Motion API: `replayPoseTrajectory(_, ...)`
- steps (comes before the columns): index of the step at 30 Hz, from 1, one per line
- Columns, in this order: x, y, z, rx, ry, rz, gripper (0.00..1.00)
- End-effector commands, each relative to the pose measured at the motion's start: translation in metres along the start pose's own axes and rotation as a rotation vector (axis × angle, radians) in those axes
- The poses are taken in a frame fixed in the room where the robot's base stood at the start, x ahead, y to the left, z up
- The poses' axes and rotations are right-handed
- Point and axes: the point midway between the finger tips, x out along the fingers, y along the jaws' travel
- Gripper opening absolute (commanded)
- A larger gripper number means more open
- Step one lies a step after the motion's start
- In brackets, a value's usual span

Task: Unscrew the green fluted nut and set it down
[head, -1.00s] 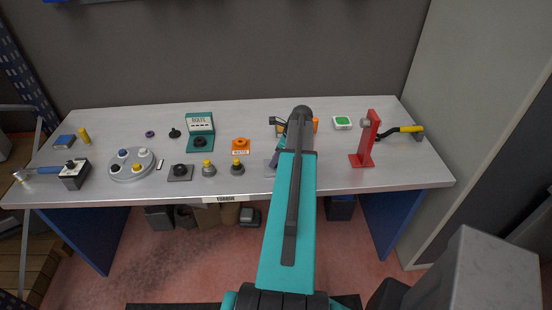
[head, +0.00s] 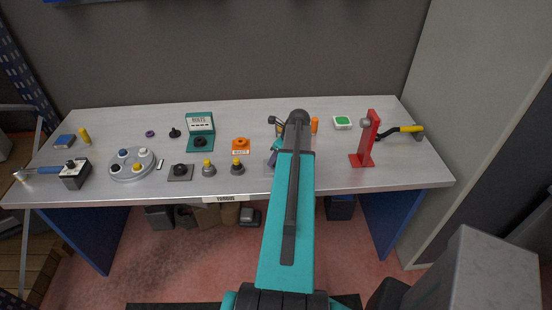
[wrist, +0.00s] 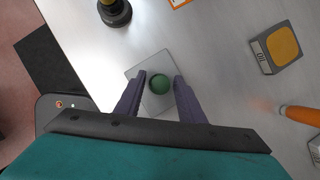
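The green nut (wrist: 160,85) appears as a small round green shape over a grey square plate (wrist: 151,104) in the wrist view. My gripper (wrist: 159,75) has its two purple fingers on either side of the nut, with a visible gap on both sides. The fingers are open and hold nothing that I can see. The flutes and any stud under the nut are too small or hidden to make out. In the head view my arm hides the nut, and only an edge of the plate (head: 268,170) shows.
The wrist view shows a grey box with a yellow top marked OIL (wrist: 275,47) and an orange cylinder (wrist: 300,115) to the right. A dark knob-like part (wrist: 114,12) is at upper left. A red stand (head: 366,140) rises on the bench (head: 330,180) to the right.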

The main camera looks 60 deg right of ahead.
Motion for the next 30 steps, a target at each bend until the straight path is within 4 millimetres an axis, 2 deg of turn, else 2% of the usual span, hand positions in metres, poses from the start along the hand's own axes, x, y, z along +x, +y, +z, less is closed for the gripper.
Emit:
replayPoseTrajectory(6, 0.0002, -0.0002, 0.0, 0.003, 0.0, -0.001, 0.35)
replayPoseTrajectory(11, 0.0002, -0.0001, -0.0001, 0.002, 0.001, -0.001, 0.08)
replayPoseTrajectory(30, 0.0001, -0.0003, -0.0001, -0.138, 0.001, 0.058, 0.07)
